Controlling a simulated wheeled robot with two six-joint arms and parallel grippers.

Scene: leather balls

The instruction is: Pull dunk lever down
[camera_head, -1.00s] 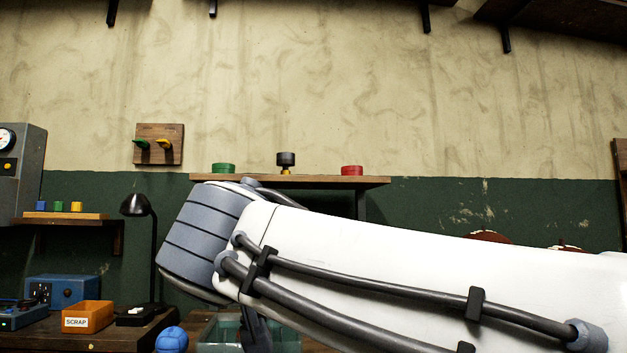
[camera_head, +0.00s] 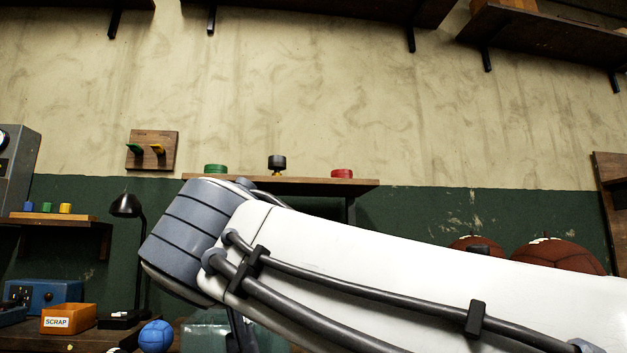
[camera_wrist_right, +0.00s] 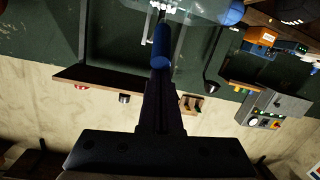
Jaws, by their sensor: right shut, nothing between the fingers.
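My right arm comes in from the right in the head view, and its white forearm covers much of the lower middle. Part of my dark right gripper (camera_head: 238,330) shows below the wrist, in front of a clear greenish tank (camera_head: 205,335). In the right wrist view, which is upside down, the right gripper (camera_wrist_right: 160,75) is shut with nothing between its fingers. A blue cylindrical handle (camera_wrist_right: 161,45), seemingly the dunk lever's grip, lies at or just beyond the fingertips. I cannot tell if they touch. The left gripper is out of view.
A blue ball (camera_head: 156,336) lies left of the tank, near an orange scrap bin (camera_head: 68,319) and a black lamp (camera_head: 126,206). A wall shelf (camera_head: 300,185) holds green, black and red pieces. Brown leather balls (camera_head: 556,255) sit behind my forearm at right.

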